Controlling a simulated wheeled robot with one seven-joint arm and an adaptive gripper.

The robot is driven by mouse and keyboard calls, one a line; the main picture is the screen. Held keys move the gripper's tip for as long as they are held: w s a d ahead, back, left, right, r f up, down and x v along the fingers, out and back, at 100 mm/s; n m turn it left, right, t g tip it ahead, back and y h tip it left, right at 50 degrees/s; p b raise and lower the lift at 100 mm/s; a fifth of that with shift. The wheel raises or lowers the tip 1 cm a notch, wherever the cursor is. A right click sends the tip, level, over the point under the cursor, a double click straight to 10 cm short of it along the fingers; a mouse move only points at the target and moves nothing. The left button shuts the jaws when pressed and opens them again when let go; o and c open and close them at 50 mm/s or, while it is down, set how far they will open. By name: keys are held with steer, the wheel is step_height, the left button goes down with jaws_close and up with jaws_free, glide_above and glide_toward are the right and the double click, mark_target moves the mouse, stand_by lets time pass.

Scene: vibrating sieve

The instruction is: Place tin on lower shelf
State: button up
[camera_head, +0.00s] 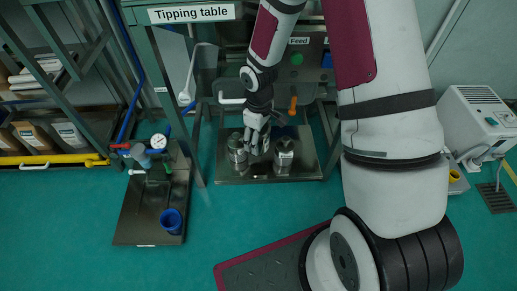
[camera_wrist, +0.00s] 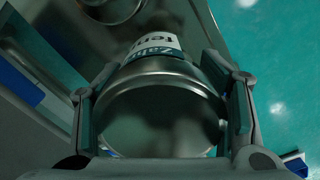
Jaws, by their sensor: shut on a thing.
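My gripper (camera_head: 257,140) points down over a dark metal plate (camera_head: 228,175) low under the unit marked "Feed". In the wrist view its two fingers (camera_wrist: 160,112) are shut on the sides of a round silver tin (camera_wrist: 155,80), which bears a white and blue label. In the head view this held tin (camera_head: 260,147) is partly covered by the gripper. One silver tin (camera_head: 237,154) stands on the plate to its left and another silver tin (camera_head: 284,157) to its right. I cannot tell whether the held tin touches the plate.
A dark plate with a gauge (camera_head: 158,141) and a blue cup (camera_head: 171,220) is at left. A rack with boxes (camera_head: 70,135) on its lower level and a yellow rail (camera_head: 50,159) stands far left. A white machine (camera_head: 480,120) is at right. Green floor (camera_head: 220,220) lies clear in front.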

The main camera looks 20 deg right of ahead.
steer(key=f+b, duration=0.1)
steer(key=f, duration=0.1)
steer(key=f+b, duration=0.1)
steer(key=f, duration=0.1)
steer(key=f+b, duration=0.1)
steer(key=f, duration=0.1)
steer(key=shift+w+d+f, duration=0.1)
steer(key=shift+w+f, duration=0.2)
steer(key=shift+w+f+b, duration=0.2)
steer(key=shift+f+b, duration=0.1)
steer(key=shift+r, duration=0.1)
steer(key=o, duration=1.4)
step_height(320, 180, up, 12)
steer(key=p, duration=0.4)
steer(key=shift+p, duration=0.3)
